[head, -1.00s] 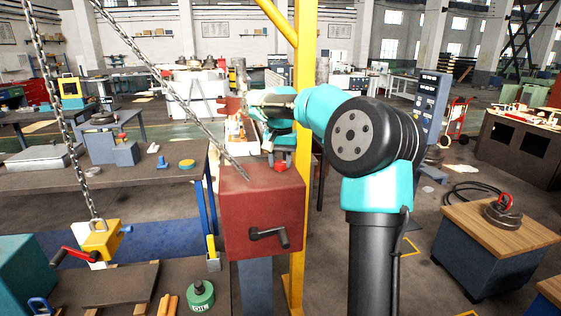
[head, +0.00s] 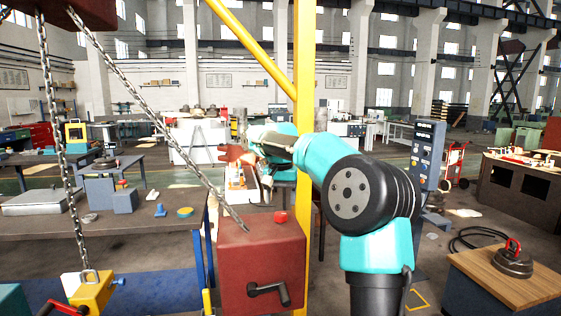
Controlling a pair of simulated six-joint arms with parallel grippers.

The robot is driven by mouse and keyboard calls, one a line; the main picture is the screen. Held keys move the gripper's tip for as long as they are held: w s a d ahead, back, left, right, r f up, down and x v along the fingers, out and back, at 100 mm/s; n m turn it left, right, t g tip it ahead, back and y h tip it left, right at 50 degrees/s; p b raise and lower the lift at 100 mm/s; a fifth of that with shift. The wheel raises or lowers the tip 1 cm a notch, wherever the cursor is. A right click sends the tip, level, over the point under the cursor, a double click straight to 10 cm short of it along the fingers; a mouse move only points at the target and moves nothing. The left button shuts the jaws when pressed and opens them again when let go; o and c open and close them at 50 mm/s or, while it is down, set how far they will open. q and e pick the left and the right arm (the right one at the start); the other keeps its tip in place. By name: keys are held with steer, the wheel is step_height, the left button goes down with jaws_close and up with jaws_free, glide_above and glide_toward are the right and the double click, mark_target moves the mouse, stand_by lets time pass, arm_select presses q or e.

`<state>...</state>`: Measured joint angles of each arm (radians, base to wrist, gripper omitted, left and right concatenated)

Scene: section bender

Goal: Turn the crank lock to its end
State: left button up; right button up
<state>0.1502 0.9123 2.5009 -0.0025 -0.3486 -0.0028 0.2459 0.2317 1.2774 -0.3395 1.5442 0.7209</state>
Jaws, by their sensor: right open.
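A dark crank handle (head: 268,291) sits on the front face of a red box (head: 262,260) below the middle of the view. A second handle, red, sits on a yellow block (head: 93,293) hanging from a chain at the lower left and is partly cut off by the bottom edge. My right gripper (head: 266,183) is open, beyond and above the red box and well apart from the dark crank. Its fingers are small and partly lost against the background. My left gripper is not in view.
A yellow post (head: 305,110) rises right behind the red box, close to my right arm. A slanting chain (head: 160,125) reaches down to the box's top. A workbench (head: 150,225) is at the left, and a wood-topped cabinet (head: 500,275) at the lower right.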

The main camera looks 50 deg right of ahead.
mark_target(280, 213)
step_height(280, 213, up, 13)
stand_by(0.6)
steer(key=shift+f, duration=0.15)
